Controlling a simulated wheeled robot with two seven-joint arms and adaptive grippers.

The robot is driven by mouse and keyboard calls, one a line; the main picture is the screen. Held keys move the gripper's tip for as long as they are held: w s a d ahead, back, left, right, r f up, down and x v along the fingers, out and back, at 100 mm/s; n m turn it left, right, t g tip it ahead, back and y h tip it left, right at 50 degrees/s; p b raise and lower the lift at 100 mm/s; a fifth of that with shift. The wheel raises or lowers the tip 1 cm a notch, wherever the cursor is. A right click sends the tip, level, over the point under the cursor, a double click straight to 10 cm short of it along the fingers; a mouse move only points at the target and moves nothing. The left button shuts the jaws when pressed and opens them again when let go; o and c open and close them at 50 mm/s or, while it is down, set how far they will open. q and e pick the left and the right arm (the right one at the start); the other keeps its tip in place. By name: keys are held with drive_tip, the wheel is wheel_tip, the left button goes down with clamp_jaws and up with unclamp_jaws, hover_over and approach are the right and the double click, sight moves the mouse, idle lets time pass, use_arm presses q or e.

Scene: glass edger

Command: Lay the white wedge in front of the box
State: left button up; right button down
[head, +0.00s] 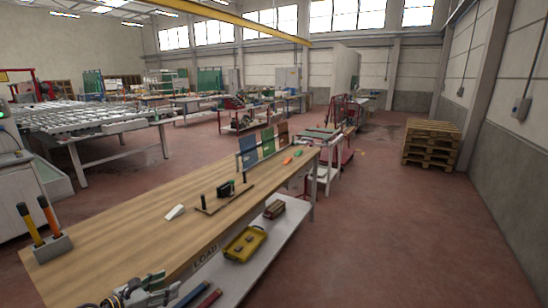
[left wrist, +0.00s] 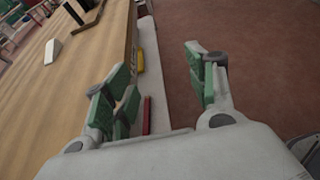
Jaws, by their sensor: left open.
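The white wedge (head: 174,212) lies on the wooden bench top (head: 130,232), near its middle. It also shows at the upper left of the left wrist view (left wrist: 53,51). A small dark box-like object (head: 225,189) stands beyond the wedge to the right, beside a dark flat piece with upright pegs; I cannot tell for sure that it is the box. My left gripper (head: 140,292) is low at the bench's near edge, well short of the wedge. In the left wrist view its green-padded fingers (left wrist: 162,88) are apart and empty. My right gripper is not in view.
A yellow tray (head: 245,243) sits on the lower shelf (head: 240,272). Coloured panels (head: 263,145) stand at the far end. The bench top around the wedge is clear.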

use_arm(q)
drive_tip(key=s+a+f+m+g+y, duration=0.1)
drive_tip(key=a+f+m+y, duration=0.1)
drive_tip(key=f, duration=0.8)
drive_tip(key=s+a+f+m+g+y, duration=0.1)
drive_tip(key=s+a+f+m, duration=0.15)
drive_tip(key=f, duration=0.85)
drive_tip(key=s+f+m+g+y, duration=0.1)
drive_tip(key=s+f+m, duration=0.25)
drive_tip(key=f, duration=0.35)
drive_tip(key=s+d+f+m+g+y, duration=0.1)
drive_tip(key=s+f+m, duration=0.1)
drive_tip(key=s+f, duration=0.3)
drive_tip(key=s+f+m+g, duration=0.1)
drive_tip(key=s+f+m, duration=0.1)
drive_tip(key=f, duration=0.6)
drive_tip(key=s+d+f+m+g, duration=0.1)
drive_tip(key=s+d+f+m, duration=0.1)
drive_tip(key=s+f+m, duration=0.4)
drive_tip(key=s+d+f+m+g+y, duration=0.1)
drive_tip(key=s+f+m, duration=0.6)
drive_tip(key=s, duration=1)
drive_tip(key=s+d+f+m+g, duration=0.3)
drive_tip(key=s+d+f+m, duration=0.2)
drive_tip(key=s, duration=0.6)
wheel_tip(320, 180, down, 2)
drive_tip(key=shift+s+d+m+y, duration=0.2)
drive_tip(key=shift+m+y, duration=0.2)
drive_tip(key=shift+m, duration=0.8)
